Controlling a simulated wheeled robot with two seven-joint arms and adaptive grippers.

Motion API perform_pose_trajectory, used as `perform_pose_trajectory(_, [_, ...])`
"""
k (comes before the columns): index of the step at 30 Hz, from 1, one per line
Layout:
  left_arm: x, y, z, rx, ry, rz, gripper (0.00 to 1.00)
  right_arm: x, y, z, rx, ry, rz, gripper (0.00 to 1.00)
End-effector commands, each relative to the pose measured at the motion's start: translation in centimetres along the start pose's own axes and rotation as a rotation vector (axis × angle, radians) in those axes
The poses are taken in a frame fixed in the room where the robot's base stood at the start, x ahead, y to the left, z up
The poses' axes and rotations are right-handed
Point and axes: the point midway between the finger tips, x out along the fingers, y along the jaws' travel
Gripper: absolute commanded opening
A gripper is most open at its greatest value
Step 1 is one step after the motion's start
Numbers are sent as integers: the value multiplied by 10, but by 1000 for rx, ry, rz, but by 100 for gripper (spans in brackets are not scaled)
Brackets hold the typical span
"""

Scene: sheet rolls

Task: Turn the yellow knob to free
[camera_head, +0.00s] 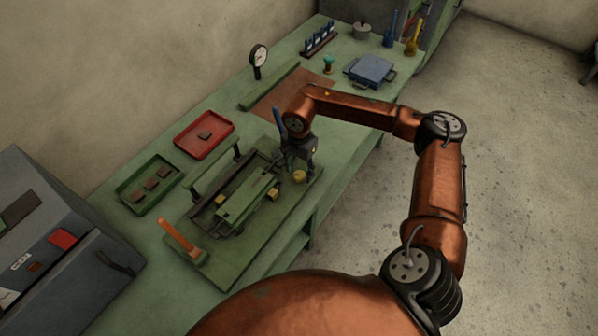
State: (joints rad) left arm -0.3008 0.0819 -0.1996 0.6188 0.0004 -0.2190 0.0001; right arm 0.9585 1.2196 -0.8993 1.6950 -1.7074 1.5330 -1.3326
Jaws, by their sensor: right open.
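The round yellow knob (299,176) sits on the green base plate (290,208) of a green fixture (245,202), near its far right end. My right gripper (298,164) is open and points down just above and beside the knob. I cannot tell whether its fingers touch the knob, as they are small and dark here. Smaller yellow parts (273,193) show on the fixture's near side. My left gripper is not in view.
An orange-handled lever (180,236) stands at the fixture's left end. A red tray (205,134) and a green tray (149,185) hold dark pieces behind it. A dial gauge (259,56) and a blue box (370,70) stand farther back. A grey machine (60,240) is at left.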

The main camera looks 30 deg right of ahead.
Motion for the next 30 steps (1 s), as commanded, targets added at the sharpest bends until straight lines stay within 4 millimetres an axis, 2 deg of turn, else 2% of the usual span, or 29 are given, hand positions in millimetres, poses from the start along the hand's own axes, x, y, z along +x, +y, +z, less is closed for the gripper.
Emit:
perform_pose_trajectory(9, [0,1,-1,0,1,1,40,-66,-1,0,0,3,-5,47])
perform_pose_trajectory(15, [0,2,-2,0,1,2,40,-97,-1,0,-1,2,-2,47])
perform_pose_trajectory(21, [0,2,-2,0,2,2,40,-109,0,0,-1,1,-1,47])
perform_pose_trajectory(30, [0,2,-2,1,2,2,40,-109,0,0,-1,1,-1,47])
